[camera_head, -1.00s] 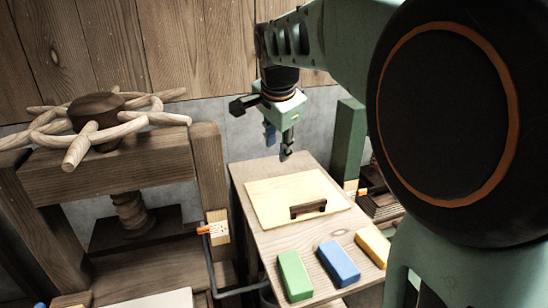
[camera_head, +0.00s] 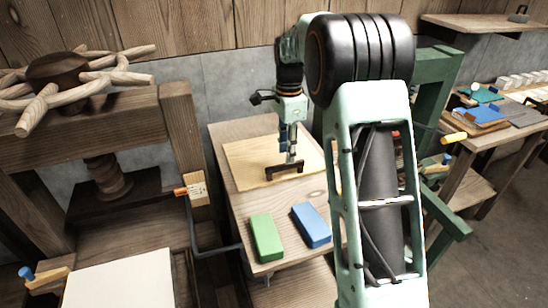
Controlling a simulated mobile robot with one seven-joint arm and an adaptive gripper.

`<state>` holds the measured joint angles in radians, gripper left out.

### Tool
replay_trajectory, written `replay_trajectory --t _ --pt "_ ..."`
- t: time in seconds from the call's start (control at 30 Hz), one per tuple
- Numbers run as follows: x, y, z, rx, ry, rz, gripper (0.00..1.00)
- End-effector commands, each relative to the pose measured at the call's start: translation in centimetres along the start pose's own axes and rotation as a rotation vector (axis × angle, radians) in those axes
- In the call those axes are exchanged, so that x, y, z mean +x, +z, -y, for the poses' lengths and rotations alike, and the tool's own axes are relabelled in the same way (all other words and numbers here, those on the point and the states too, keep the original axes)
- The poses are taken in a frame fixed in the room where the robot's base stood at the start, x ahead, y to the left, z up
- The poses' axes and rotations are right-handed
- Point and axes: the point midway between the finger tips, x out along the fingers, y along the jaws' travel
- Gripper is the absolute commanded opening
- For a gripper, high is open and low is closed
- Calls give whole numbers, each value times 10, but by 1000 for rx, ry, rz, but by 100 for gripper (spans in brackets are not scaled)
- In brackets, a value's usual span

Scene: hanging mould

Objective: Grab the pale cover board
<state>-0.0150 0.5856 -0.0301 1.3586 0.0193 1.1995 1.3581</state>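The pale cover board (camera_head: 246,168) lies flat on the small wooden table in the middle of the view. A dark brown handle (camera_head: 284,169) stands on its front part. My gripper (camera_head: 291,160) points down over the board, with its fingertips at or just above the handle. I cannot tell whether it touches the handle. The fingers are small and seen from one side, so their opening is unclear.
A green block (camera_head: 266,237) and a blue block (camera_head: 311,225) lie on the table (camera_head: 232,207) in front of the board. A wooden screw press (camera_head: 95,130) stands at the left. A workbench (camera_head: 495,128) with several items is at the right.

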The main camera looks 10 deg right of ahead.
Motion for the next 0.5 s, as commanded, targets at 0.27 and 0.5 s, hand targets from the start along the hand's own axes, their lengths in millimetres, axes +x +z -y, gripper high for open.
replay_trajectory --t 0.27,0.5 --pt "25 0 1 0 2 -1 30" --pt "60 1 5 0 1 -1 30"
